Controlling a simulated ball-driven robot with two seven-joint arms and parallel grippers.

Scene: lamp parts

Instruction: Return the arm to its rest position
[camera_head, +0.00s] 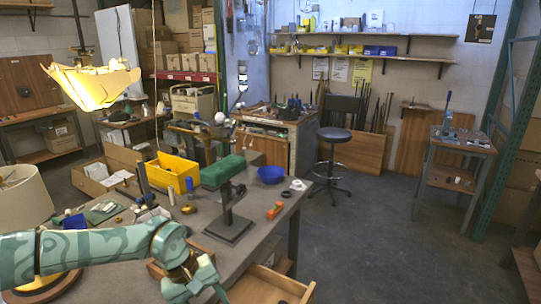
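My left arm comes in from the left along the bottom of the head view, in front of the workbench (262,222). My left gripper (198,284) is at the bottom, over the front part of the bench near an open drawer (262,288). It points down and away from me, and its fingertips are too unclear to tell open from shut. No held object shows in it. My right gripper is not in view. A cream lampshade (22,200) stands at the left edge, above a round wooden base (42,290) partly hidden by my arm.
A lit shade (95,86) hangs at upper left. The floor to the right is clear.

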